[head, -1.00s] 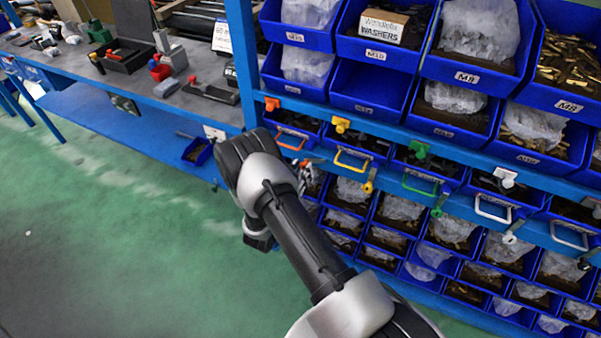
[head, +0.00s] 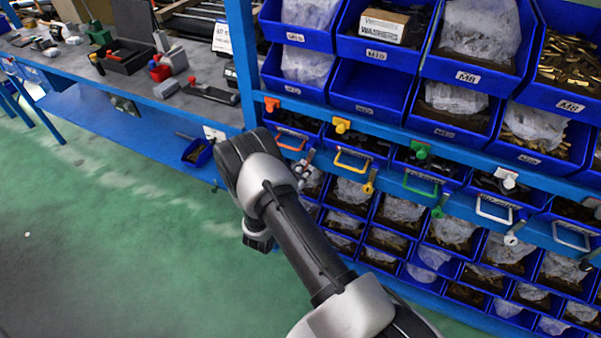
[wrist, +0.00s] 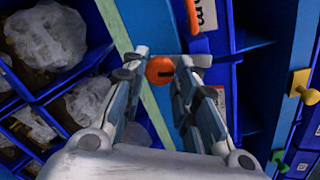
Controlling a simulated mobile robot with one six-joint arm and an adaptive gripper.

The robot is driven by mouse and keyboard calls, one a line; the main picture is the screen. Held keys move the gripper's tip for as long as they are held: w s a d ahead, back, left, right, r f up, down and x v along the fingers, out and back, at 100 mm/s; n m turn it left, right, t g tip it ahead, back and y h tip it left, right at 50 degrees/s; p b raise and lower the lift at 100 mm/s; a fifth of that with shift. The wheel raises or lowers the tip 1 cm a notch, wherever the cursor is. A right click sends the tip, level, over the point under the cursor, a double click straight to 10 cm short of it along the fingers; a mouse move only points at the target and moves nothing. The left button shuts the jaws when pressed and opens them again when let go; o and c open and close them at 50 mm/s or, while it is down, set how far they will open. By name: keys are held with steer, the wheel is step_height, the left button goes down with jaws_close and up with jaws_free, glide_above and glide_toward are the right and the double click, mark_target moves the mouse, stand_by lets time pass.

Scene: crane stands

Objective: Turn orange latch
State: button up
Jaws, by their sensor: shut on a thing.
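The orange latch (wrist: 160,69) shows in the wrist view as a round orange end with a dark slot. It sits between the fingertips of my gripper (wrist: 162,60), which is shut on it. In the head view my gripper (head: 304,168) is mostly hidden behind my wrist, close to the rack front just below the orange drawer handle (head: 291,143). The latch is too small and covered there to tell its angle. Part of the orange handle also shows at the top of the wrist view (wrist: 192,16).
Yellow (head: 352,161), green (head: 421,185) and white (head: 493,209) handles continue to the right, with latches beside them. Blue bins fill the rack above and below. A workbench (head: 150,95) with tools stands at the left. The green floor (head: 90,230) is clear.

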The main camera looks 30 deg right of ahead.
steer(key=shift+n, duration=0.9)
steer(key=o, duration=1)
steer(key=shift+o, duration=0.2)
steer(key=v, duration=1.2)
